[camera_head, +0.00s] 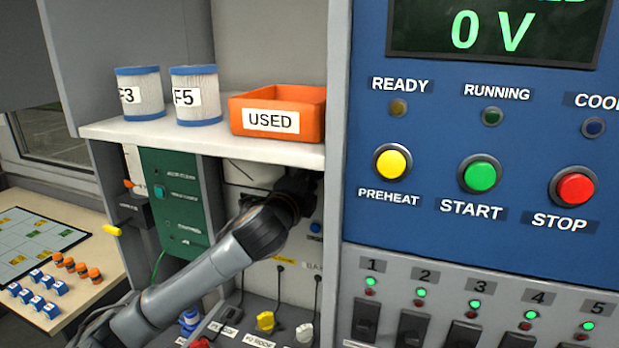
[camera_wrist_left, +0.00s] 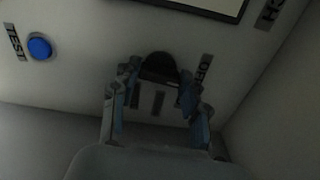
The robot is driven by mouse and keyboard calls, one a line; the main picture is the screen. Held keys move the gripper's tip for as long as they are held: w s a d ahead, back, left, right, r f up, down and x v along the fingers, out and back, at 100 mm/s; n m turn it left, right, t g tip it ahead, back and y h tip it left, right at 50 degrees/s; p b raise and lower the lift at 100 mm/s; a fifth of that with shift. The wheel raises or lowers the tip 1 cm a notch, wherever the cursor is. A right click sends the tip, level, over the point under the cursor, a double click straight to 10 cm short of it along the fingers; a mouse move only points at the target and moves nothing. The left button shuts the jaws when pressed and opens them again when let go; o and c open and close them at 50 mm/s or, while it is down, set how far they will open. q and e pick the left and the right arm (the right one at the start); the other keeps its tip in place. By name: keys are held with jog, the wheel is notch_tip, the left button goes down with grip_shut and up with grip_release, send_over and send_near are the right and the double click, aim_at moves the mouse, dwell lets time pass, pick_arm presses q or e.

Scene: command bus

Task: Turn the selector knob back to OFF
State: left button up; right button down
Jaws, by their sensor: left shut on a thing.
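The black selector knob (camera_wrist_left: 160,65) is on a pale panel in the left wrist view, between the two fingers of my left gripper (camera_wrist_left: 158,80). The gripper is shut on the knob. Labels sit around the knob, partly hidden by the fingers, and I cannot tell which one it points to. In the head view my left gripper (camera_head: 298,188) is a dark shape in the recess under the shelf, and it hides the knob there. My right gripper is not in view.
A blue button (camera_wrist_left: 40,48) labelled TEST is beside the knob. A white shelf (camera_head: 225,146) with an orange USED bin (camera_head: 311,111) and two filters is close above my arm. A blue control panel (camera_head: 450,140) stands to the right. A side wall borders the recess.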

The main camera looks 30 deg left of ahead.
pick_arm(q)
jog(key=shift+r+n, duration=0.1)
jog(key=shift+n, duration=0.5)
jog(key=o, duration=1.1)
jog(key=shift+w, duration=0.1)
jog(key=shift+o, duration=0.2)
jog(key=shift+w, duration=0.1)
jog(key=v, duration=0.7)
jog(key=shift+s, duration=0.3)
